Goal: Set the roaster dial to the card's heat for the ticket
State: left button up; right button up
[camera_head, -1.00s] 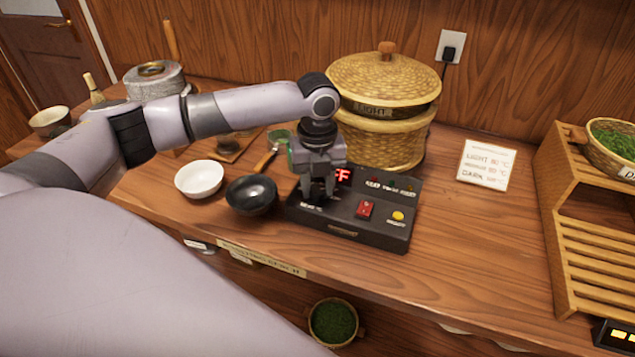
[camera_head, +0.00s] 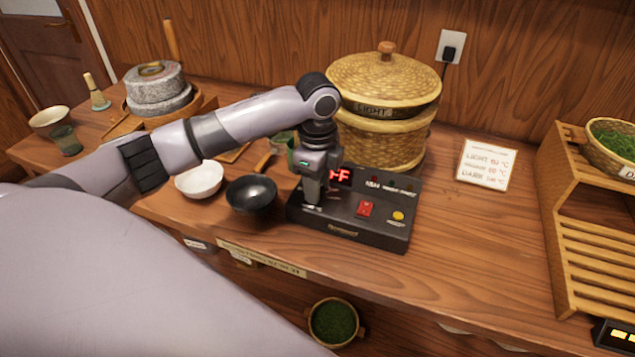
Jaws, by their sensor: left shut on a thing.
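The roaster's black control box (camera_head: 375,228) sits on the counter in front of the lidded basket. My left gripper (camera_head: 313,200) points down at its left end and is shut on the roaster dial, which the fingers hide. The red display (camera_head: 340,177) beside it is partly covered; its last sign looks like an F. The box also has a red switch (camera_head: 366,209) and a yellow button (camera_head: 398,216). The white card (camera_head: 487,165) leans at the right with LIGHT, a middle line and DARK heats; its numbers are too small to read surely. My right gripper is not in view.
The woven basket (camera_head: 385,85) labelled LIGHT stands close behind the gripper. A white bowl (camera_head: 200,180) and a black bowl (camera_head: 252,195) are just left of the box. A wooden rack (camera_head: 585,240) stands at the right. The counter between box and rack is clear.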

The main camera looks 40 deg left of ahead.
pick_arm(q)
jog(key=n, duration=0.5)
jog(key=shift+r+n, duration=0.1)
jog(key=shift+n, duration=0.2)
jog(key=n, duration=0.4)
jog(key=shift+n, duration=0.3)
jog(key=n, duration=0.4)
jog(key=shift+w, duration=0.1)
jog(key=n, duration=0.4)
jog(key=shift+n, duration=0.6)
jog(key=o, duration=1)
jog(key=shift+o, duration=0.2)
jog(key=shift+r, duration=3.6)
